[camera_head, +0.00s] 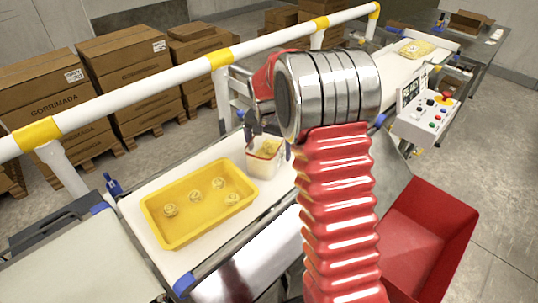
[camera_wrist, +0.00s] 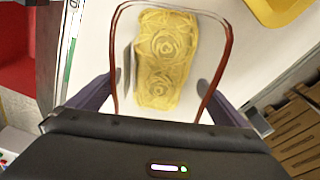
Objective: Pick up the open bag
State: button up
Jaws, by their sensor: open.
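The open bag (camera_head: 262,166) stands on the white belt, just right of the yellow tray. It is pale and see-through with a red rim around its open mouth, and yellow pasta nests show inside. In the wrist view the bag (camera_wrist: 165,62) is seen from above, its rim spreading wide across the picture. My gripper (camera_head: 269,142) is open at the bag. In the wrist view its dark fingers (camera_wrist: 154,88) lie on either side of the bag, with small gaps showing. My arm hides part of the belt beyond the bag.
The yellow tray (camera_head: 160,208) holds several pasta nests. A filled bag (camera_head: 416,48) lies farther up the belt. A white and yellow rail (camera_head: 180,77) runs behind the belt. A control box (camera_head: 425,120) and a red bin (camera_head: 440,215) are at the right.

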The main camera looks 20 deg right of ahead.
jog(key=c, duration=1.4)
jog(key=shift+r, duration=0.15)
notch_tip(320, 180, up, 10)
jog(key=shift+f, duration=0.1)
dwell(0.4)
jog(key=w+a+r+n, duration=0.1)
jog(key=a+r+n, duration=0.4)
jog(key=a, duration=0.7)
jog(key=shift+w+a+r+n+t+y, duration=0.2)
jog(key=shift+a+r+n+t+y, duration=0.15)
jog(key=shift+r, duration=0.5)
